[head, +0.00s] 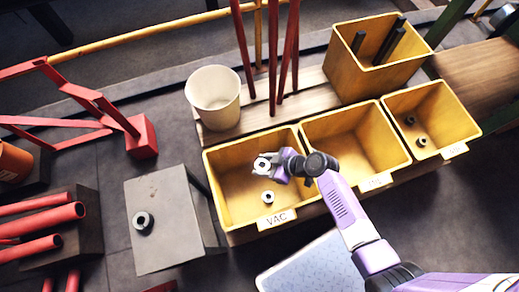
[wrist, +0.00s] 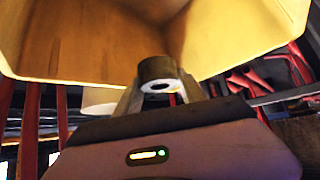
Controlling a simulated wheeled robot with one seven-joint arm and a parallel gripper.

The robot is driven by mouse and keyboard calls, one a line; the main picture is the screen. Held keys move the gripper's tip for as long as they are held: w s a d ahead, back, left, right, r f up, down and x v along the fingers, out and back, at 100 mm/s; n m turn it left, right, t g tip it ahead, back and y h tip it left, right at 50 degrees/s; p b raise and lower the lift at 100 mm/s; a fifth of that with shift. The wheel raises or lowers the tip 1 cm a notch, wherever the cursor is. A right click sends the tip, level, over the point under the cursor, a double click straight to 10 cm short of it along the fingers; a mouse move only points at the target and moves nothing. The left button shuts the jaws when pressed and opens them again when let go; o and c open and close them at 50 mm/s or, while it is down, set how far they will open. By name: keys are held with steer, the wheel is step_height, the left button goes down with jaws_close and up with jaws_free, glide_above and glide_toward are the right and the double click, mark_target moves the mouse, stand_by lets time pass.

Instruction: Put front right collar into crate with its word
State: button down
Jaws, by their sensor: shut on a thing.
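My gripper (head: 268,165) is shut on a grey collar (head: 261,165) and holds it above the left yellow crate (head: 227,155), whose label reads VAC. The held collar also shows between the fingers in the wrist view (wrist: 158,75), with a yellow crate wall behind it. Another collar (head: 268,197) lies inside the VAC crate near its front. One more collar (head: 142,221) sits on the grey block (head: 160,245) at the left. The middle crate (head: 345,130) looks empty and its label is partly hidden. The right crate (head: 445,105) holds two small dark collars; its label is hard to read.
A white bucket (head: 214,98) and red upright rods (head: 243,50) stand behind the crates. A taller yellow bin (head: 350,80) with dark bars is at the back right. Red pipes (head: 40,222) lie at the left. A pale patterned panel (head: 315,268) is in front.

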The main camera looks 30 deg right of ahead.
steer(key=s+a+f+n+g+y+b, duration=0.1)
steer(key=a+f+n+g+y+b, duration=0.2)
steer(key=a+f+n+g+b, duration=0.65)
steer(key=f+n+b, duration=0.1)
steer(key=f+b, duration=0.2)
steer(key=f, duration=0.1)
steer(key=f+n+b, duration=0.1)
steer(key=f+b, duration=0.2)
steer(key=f, duration=0.1)
steer(key=f+n+b, duration=0.1)
steer(key=f+b, duration=0.2)
steer(key=f, duration=0.2)
steer(key=shift+s+f+t, duration=0.1)
steer(key=shift+s+t, duration=0.15)
steer(key=shift+t, duration=0.1)
steer(key=shift+f+b, duration=1.1)
steer(key=shift+f, duration=0.7)
steer(key=shift+f+b, duration=0.3)
steer(key=shift+b, duration=0.05)
steer(key=c, duration=0.7)
jaws_free()
